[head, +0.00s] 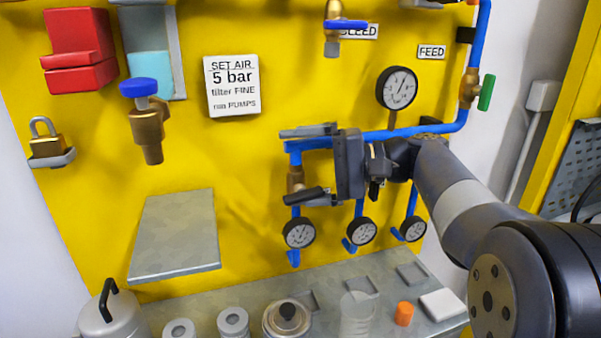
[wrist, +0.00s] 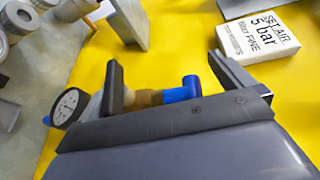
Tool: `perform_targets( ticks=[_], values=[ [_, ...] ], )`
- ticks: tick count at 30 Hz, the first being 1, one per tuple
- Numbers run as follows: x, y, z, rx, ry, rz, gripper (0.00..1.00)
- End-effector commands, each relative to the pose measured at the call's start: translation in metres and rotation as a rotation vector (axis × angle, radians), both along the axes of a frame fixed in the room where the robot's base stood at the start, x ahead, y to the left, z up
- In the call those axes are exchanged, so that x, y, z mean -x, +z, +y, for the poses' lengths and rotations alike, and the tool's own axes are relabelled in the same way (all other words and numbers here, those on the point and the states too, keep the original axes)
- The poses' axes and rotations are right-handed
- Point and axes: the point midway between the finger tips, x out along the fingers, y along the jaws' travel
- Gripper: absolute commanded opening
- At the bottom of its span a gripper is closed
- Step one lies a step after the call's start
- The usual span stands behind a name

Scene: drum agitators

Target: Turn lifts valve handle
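My gripper (head: 303,163) is at the blue pipework on the yellow panel, its two fingers spread apart, one above and one below. Between them is a brass valve body (head: 296,180) on a vertical blue pipe. In the wrist view my gripper (wrist: 165,62) is also open, with the brass valve body (wrist: 150,98) and a blue pipe end (wrist: 190,88) between the fingers. The valve's handle cannot be made out; my gripper hides part of the valve. I cannot tell whether the fingers touch it. No label reading LIFTS is legible.
Small gauges (head: 299,233) hang below the pipework, and a larger gauge (head: 397,88) sits above right. A green-handled valve (head: 486,93) is at the right. A grey shelf plate (head: 177,235) juts out at the left. The bench below holds cans and an orange cylinder (head: 403,314).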

Motion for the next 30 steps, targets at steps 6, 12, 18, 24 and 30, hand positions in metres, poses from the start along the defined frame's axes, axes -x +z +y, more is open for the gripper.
perform_targets(
  ticks=[6,12,18,24,30],
  values=[
    [0.001,0.058,-0.001,-0.138,-0.014,-0.075,0.82],
    [0.001,0.011,-0.003,0.015,-0.003,-0.005,0.82],
    [0.002,0.013,-0.016,0.015,-0.003,-0.005,0.82],
    [0.004,0.014,-0.029,0.015,-0.001,-0.006,0.82],
    [0.006,0.015,-0.043,0.017,0.000,-0.004,0.34]
  ],
)
